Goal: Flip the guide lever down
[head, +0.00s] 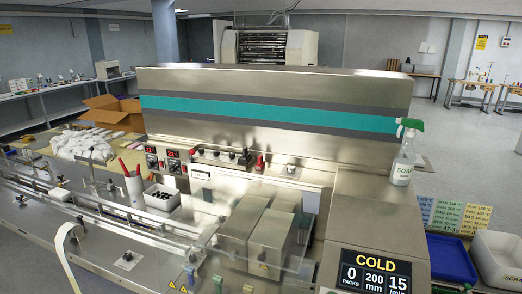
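The flow wrapper (270,88) fills the middle of the head view, a long steel machine with a teal stripe. A small red-handled part (260,162) stands upright on its front ledge, right of a row of knobs. Guide rails (100,208) run along the infeed at the left, with small upright posts and clamps on them. I cannot tell which of these parts is the guide lever, or its position. Neither of my grippers is in view.
A display (375,272) reads COLD. A soap bottle (404,160) stands on the machine's right end. A cup with red-handled tools (134,188) and a white bin of dark pieces (162,200) sit by the infeed. A blue tray (450,258) is at right.

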